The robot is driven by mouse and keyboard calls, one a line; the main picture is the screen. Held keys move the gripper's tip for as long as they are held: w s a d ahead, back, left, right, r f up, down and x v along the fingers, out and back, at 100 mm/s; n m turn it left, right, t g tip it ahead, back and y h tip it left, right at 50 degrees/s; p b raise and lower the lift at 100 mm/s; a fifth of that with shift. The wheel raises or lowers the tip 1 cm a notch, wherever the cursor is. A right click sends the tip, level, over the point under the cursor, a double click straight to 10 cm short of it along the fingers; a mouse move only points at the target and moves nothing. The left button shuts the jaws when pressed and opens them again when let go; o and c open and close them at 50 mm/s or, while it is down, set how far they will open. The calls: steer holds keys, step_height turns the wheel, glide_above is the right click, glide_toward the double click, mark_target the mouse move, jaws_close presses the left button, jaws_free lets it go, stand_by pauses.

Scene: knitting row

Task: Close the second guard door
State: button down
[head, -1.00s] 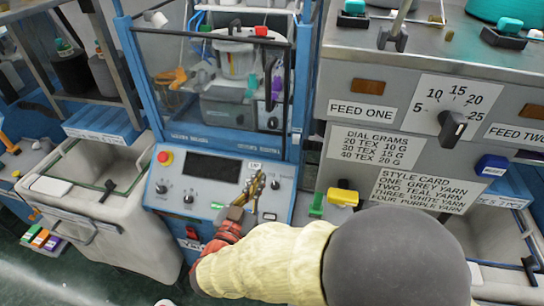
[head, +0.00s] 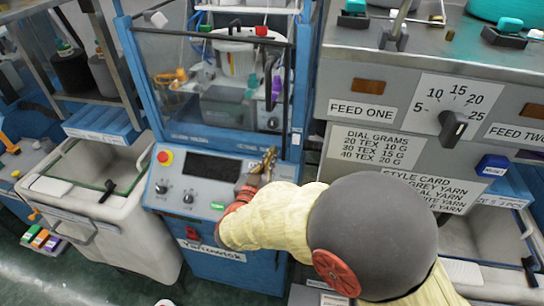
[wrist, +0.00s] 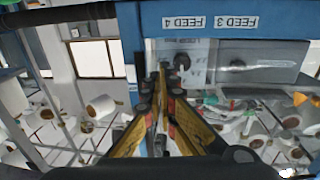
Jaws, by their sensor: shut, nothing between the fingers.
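A clear guard door (head: 200,85) with a dark top bar covers the front of the middle blue machine (head: 225,262) in the head view. Parts show through it. I cannot tell how far it stands open, or which door counts as second. My gripper (head: 269,158) is shut and empty above the right end of the control panel, just below the machine's window opening. In the wrist view my gripper's gold fingers (wrist: 160,85) are together, pointing towards a blue beam (wrist: 225,20) with upside-down FEED 3 and FEED 4 labels. I see no contact with the door.
The control panel has a red knob (head: 164,157) and a dark screen (head: 210,166). A grey bin (head: 100,215) stands at left. A grey feed cabinet (head: 400,95) with a dial stands close at right, partly behind my arm. Cones of yarn (wrist: 100,108) show in the wrist view.

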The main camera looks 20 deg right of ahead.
mark_target(277, 147)
steer(key=shift+w, duration=0.1)
steer(key=shift+n+t+y, duration=0.4)
steer(key=shift+t+y, duration=0.1)
steer(key=shift+y, duration=0.1)
steer(key=shift+d+r+b+x, duration=0.15)
steer(key=shift+b+x, duration=1.4)
steer(key=shift+b, duration=1.3)
steer(key=shift+d+r+b+x, duration=0.15)
steer(key=shift+b+x, duration=1.35)
steer(key=shift+b, duration=1.35)
